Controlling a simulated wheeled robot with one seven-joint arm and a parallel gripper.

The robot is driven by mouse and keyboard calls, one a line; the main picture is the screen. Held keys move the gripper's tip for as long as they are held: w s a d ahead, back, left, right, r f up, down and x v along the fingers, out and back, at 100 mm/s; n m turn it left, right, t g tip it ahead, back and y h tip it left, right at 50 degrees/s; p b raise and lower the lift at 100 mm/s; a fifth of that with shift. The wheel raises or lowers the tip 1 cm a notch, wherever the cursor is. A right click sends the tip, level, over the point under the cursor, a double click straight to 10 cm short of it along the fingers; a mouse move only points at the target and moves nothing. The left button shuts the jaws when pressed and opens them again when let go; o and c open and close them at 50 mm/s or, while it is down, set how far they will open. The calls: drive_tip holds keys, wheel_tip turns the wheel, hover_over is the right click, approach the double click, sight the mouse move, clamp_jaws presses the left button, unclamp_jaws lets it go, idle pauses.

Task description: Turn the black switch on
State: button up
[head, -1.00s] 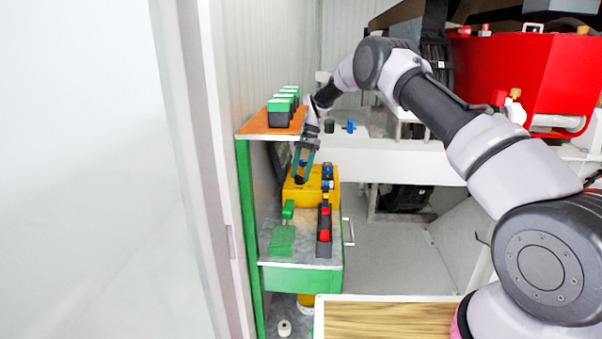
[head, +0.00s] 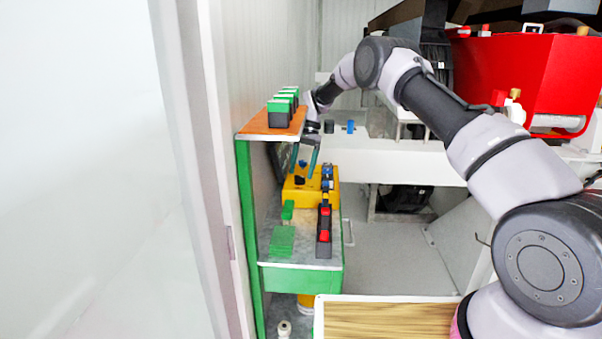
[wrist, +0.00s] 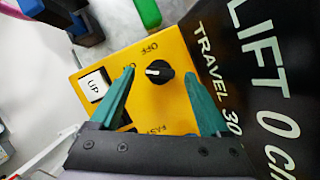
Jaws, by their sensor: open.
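The black switch (wrist: 159,72) is a round knob with a white mark on the yellow control box (wrist: 165,108). In the wrist view its white pointer points left, and the labels OFF and ON stand above and to the left of it. In the head view the switch (head: 299,181) shows dark on the yellow box (head: 296,197) on the shelf. My gripper (wrist: 158,78) is open, with one green finger on each side of the knob. There is a gap between each finger and the knob, and nothing is held. Whether the tips are level with the knob cannot be told.
A white UP button (wrist: 95,85) is beside the knob. A black panel with LIFT and TRAVEL lettering (wrist: 262,70) stands close on the right in the wrist view. Green items (head: 283,240) and a black strip with red parts (head: 324,238) lie in front of the box.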

drive_tip(key=v, duration=0.9)
drive_tip(key=shift+r, duration=0.2)
drive_tip(key=shift+w+d, duration=0.1)
